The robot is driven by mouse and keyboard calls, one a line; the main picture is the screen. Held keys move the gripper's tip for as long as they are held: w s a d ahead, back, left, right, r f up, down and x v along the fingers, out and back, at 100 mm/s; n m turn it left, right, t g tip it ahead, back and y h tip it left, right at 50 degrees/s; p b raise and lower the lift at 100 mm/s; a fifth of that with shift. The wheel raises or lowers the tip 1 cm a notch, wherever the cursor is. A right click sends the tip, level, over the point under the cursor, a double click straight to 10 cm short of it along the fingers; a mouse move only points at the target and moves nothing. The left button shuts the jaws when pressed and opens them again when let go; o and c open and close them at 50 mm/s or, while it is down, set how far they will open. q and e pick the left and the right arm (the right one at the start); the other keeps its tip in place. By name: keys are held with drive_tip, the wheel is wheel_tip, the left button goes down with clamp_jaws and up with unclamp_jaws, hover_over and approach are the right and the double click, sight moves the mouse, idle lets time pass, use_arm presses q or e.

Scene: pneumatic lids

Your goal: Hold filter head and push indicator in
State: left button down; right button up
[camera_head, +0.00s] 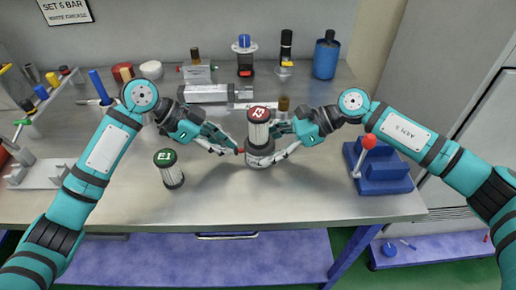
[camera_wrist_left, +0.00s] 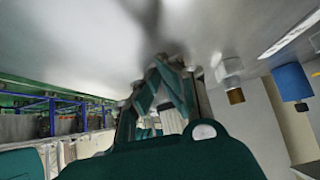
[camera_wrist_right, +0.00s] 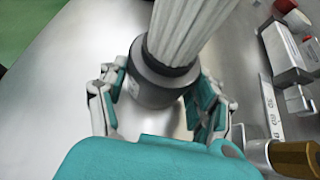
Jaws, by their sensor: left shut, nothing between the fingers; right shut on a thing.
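The filter head (camera_head: 260,155) is a grey base with a white pleated filter and a red cap (camera_head: 259,114) on top, standing upright on the bench. My right gripper (camera_head: 262,160) is shut on its grey base from the right; the base (camera_wrist_right: 158,82) also shows between the fingers in the right wrist view. The red indicator (camera_head: 240,150) is at the left side of the base. My left gripper (camera_head: 236,150) is shut and empty, its tips at the indicator. Whether they touch it and how far the indicator sticks out cannot be told.
A second filter with a green E1 cap (camera_head: 166,158) stands at the left front. A blue block with a red-knobbed lever (camera_head: 382,178) is at the right. Cylinders, valves and a blue canister (camera_head: 326,58) line the back. The front middle of the bench is clear.

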use_arm(q)
drive_tip(key=shift+d, duration=0.8)
use_arm(e)
drive_tip(key=shift+f, duration=0.1)
use_arm(q)
drive_tip(key=shift+a+v, duration=0.2)
drive_tip(key=shift+v, duration=2.1)
drive_tip(key=shift+f, duration=0.2)
drive_tip(key=shift+r, duration=0.1)
drive_tip(key=v, duration=1.2)
use_arm(e)
drive_tip(key=o, duration=1.3)
drive_tip(key=shift+w, duration=0.1)
drive_tip(key=shift+c, duration=0.2)
use_arm(q)
drive_tip(key=shift+w, duration=0.15)
